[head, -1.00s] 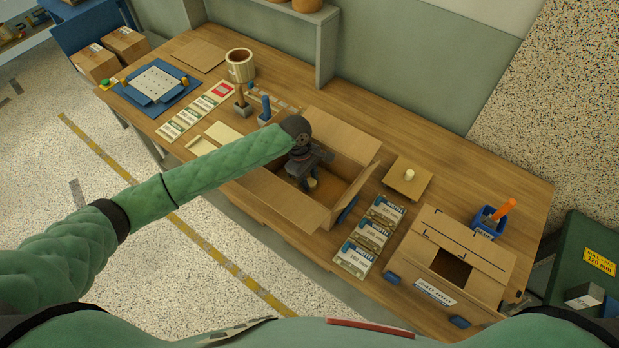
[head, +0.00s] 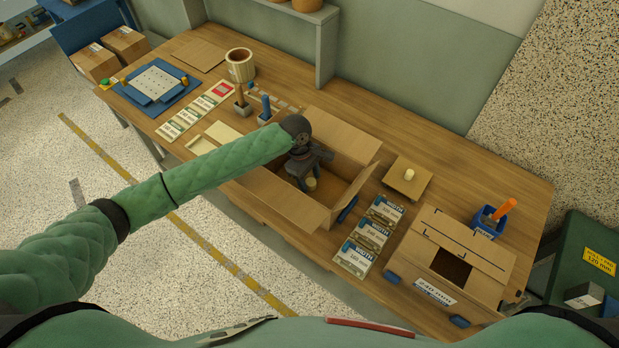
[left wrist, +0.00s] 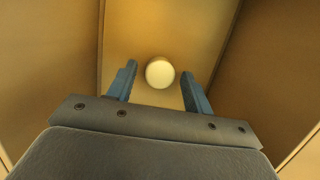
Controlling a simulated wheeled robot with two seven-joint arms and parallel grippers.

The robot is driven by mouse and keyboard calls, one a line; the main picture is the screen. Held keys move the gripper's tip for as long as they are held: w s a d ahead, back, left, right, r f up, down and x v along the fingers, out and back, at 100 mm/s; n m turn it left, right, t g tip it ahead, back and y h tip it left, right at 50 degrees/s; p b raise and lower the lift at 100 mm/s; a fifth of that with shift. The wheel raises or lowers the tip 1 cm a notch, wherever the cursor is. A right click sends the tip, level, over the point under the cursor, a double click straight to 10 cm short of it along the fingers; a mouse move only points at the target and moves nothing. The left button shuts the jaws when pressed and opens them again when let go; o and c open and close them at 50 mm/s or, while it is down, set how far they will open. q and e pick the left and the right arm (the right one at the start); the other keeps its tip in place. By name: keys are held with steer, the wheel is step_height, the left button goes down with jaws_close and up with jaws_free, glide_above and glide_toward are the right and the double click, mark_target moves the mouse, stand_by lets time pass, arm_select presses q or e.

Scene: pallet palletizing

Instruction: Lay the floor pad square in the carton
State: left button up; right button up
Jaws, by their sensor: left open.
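The open carton (head: 282,203) stands on the table with its flaps spread outward. My left gripper (head: 304,182) reaches down into the carton. Its blue fingers (left wrist: 158,78) are open, one on each side of the knob, with gaps visible. The gripper and carton walls hide part of the pad, so I cannot tell whether all its edges lie flat and square. My right gripper is not in view.
Another square board with a knob (head: 406,184) lies right of the carton. Several printed packs (head: 354,258) lie in front of it. A second carton (head: 456,257) and a blue holder (head: 487,222) stand farther right. A striped pot (head: 240,66) stands behind left.

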arm_select(q)
steer(key=shift+d+v, duration=0.2)
steer(key=shift+v, duration=0.85)
steer(key=shift+s+r, duration=0.15)
steer(key=shift+r, duration=2.3)
